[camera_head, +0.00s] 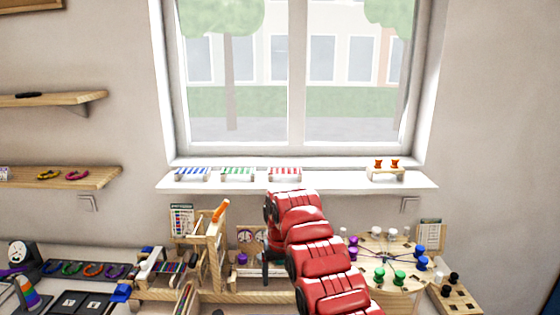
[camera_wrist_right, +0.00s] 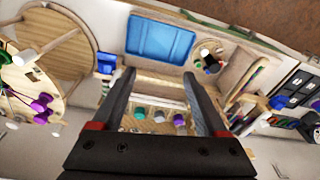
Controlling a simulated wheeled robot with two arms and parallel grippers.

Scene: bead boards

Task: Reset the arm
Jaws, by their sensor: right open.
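My right arm, red, reaches up from the bottom middle of the head view and bends down towards the desk. Its gripper (camera_head: 267,264) is mostly hidden behind the arm there. In the right wrist view my right gripper (camera_wrist_right: 157,76) has its two dark fingers wide apart, with nothing held between them. Beyond and between the fingers are a wooden tray with small green, white and purple pegs (camera_wrist_right: 160,116) and a blue bin (camera_wrist_right: 160,48). I cannot tell the exact gap to them. My left gripper is not in view.
A round wooden board (camera_head: 376,262) with coloured pegs lies right of my arm. A wooden frame (camera_head: 214,245) with an orange-topped bar stands close on the left. A windowsill (camera_head: 340,181) with small coloured racks lies behind. The air above the desk's left side looks free.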

